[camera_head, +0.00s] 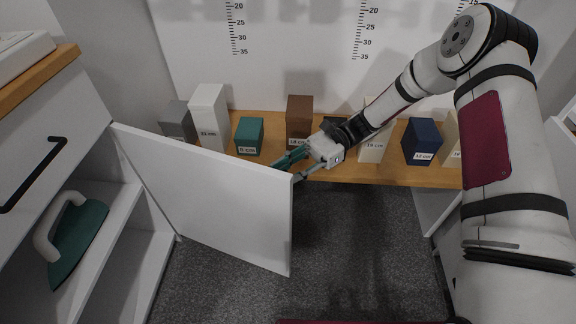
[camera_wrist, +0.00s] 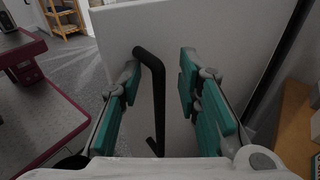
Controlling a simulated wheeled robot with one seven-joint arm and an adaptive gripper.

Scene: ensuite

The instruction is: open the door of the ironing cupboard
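The white door (camera_head: 205,190) of the ironing cupboard (camera_head: 142,220) stands swung out wide from the cupboard at the left. A teal iron (camera_head: 82,240) with a pale handle shows on a shelf inside. My gripper (camera_head: 290,168) is at the far side of the door, near its free upper edge. In the wrist view the black bar handle (camera_wrist: 158,95) stands on the door's outer face (camera_wrist: 205,30). My open gripper (camera_wrist: 160,78) has its teal fingers on either side of the handle, with a clear gap on the right. Contact at the left finger cannot be told.
A wooden bench (camera_head: 270,150) with several labelled blocks stands behind the door, close to my gripper. A drawer with a black handle (camera_head: 35,175) is above the iron's shelf. Grey carpet (camera_head: 350,250) is clear to the right of the door.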

